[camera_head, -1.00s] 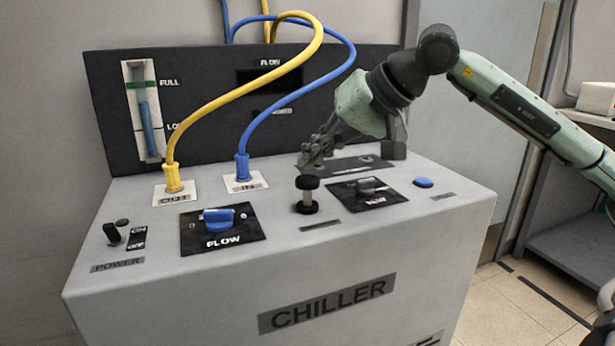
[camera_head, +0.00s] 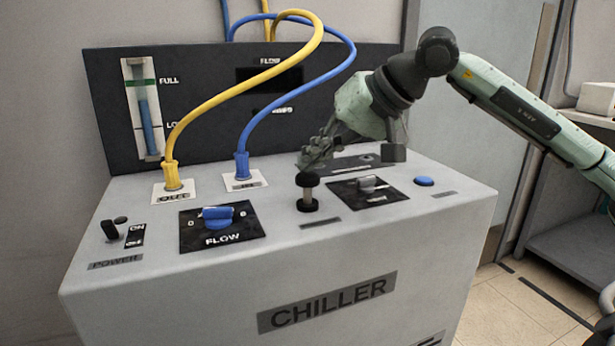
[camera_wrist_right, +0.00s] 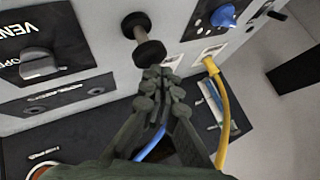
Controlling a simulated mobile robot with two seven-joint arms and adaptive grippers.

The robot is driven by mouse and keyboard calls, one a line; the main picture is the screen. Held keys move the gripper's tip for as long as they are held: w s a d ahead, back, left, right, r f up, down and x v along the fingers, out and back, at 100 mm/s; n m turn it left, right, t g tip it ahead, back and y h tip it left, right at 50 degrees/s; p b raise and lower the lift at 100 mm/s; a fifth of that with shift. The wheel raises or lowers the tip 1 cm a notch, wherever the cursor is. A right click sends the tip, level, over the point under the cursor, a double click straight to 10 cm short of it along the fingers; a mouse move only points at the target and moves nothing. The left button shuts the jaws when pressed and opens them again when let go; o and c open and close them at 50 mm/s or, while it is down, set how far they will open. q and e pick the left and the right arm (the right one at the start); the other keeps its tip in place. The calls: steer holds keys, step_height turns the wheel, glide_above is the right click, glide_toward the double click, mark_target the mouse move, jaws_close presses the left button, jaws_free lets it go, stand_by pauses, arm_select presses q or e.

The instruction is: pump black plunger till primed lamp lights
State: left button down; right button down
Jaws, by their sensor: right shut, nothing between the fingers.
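The black plunger (camera_head: 307,180) stands upright on the chiller top, with a round black knob on a pale shaft and a black collar. It also shows in the wrist view (camera_wrist_right: 150,53). My right gripper (camera_head: 309,163) is shut and empty, just behind and above the knob. In the wrist view its fingertips (camera_wrist_right: 158,73) are together beside the knob; I cannot tell whether they touch it. My left gripper is out of view.
Yellow (camera_head: 230,95) and blue (camera_head: 300,100) hoses arch over the chiller top (camera_head: 260,285). A blue flow knob (camera_head: 218,216), vent knob (camera_head: 367,184), blue button (camera_head: 424,181) and power switch (camera_head: 111,230) surround the plunger. A level gauge (camera_head: 145,110) is on the back panel.

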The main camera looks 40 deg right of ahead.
mark_target(312, 175)
steer(key=shift+f+b, duration=1.55)
steer(key=shift+b, duration=0.05)
stand_by(1.2)
steer(key=shift+r, duration=0.15)
stand_by(0.3)
steer(key=shift+r+p, duration=1.85)
steer(key=shift+p, duration=0.05)
step_height(312, 175, up, 5)
steer(key=p, duration=0.5)
steer(key=shift+r, duration=0.1)
